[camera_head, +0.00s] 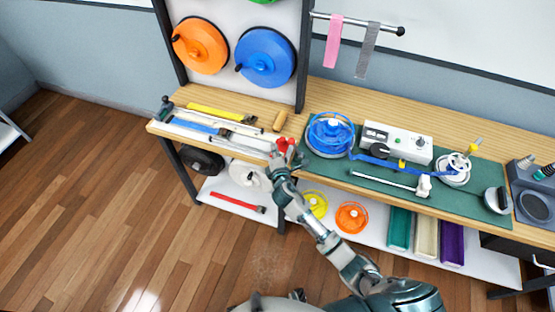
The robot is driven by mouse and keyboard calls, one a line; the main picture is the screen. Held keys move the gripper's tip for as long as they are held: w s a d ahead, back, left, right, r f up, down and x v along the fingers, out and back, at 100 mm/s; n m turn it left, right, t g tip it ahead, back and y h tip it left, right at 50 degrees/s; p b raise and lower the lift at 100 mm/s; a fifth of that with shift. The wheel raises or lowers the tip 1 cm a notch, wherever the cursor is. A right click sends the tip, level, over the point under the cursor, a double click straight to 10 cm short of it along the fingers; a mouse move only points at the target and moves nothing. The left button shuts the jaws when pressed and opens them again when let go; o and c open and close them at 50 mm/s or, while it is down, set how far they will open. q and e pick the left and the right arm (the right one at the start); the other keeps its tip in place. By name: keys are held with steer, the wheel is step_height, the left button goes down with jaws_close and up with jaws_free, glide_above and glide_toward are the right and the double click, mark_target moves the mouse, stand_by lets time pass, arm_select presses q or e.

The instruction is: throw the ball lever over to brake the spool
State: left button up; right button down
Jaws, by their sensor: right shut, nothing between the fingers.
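A blue spool (322,146) with a white hub sits on the green mat (322,169). A blue strap (398,163) runs right from it to a white reel (454,179). A dark round knob (379,150) shows by the grey control box (407,141). My left gripper is not in view.
Straps and tools lie in a tray (205,142) left of my right gripper. An orange reel (201,46) and a blue reel (266,57) hang on the panel. A rail (345,21) holds pink and grey straps. Coloured bins (425,236) stand on the lower shelf.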

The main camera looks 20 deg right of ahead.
mark_target(295, 147)
steer(key=shift+w+f, duration=0.15)
steer(key=shift+w, duration=0.85)
steer(key=shift+s+d+r+p, duration=0.25)
steer(key=shift+s+d+p, duration=0.1)
steer(key=shift+d, duration=0.25)
steer(key=shift+s+d+r+p, duration=0.25)
steer(key=shift+s+d, duration=0.1)
steer(key=shift+d, duration=0.25)
steer(key=shift+s+d+r, duration=0.2)
steer(key=shift+s+d, duration=0.1)
steer(key=shift+d, duration=0.4)
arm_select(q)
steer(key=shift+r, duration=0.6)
arm_select(e)
steer(key=shift+f, duration=0.1)
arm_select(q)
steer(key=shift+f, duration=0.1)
arm_select(e)
steer(key=shift+s+b, duration=0.1)
steer(key=shift+b, duration=0.2)
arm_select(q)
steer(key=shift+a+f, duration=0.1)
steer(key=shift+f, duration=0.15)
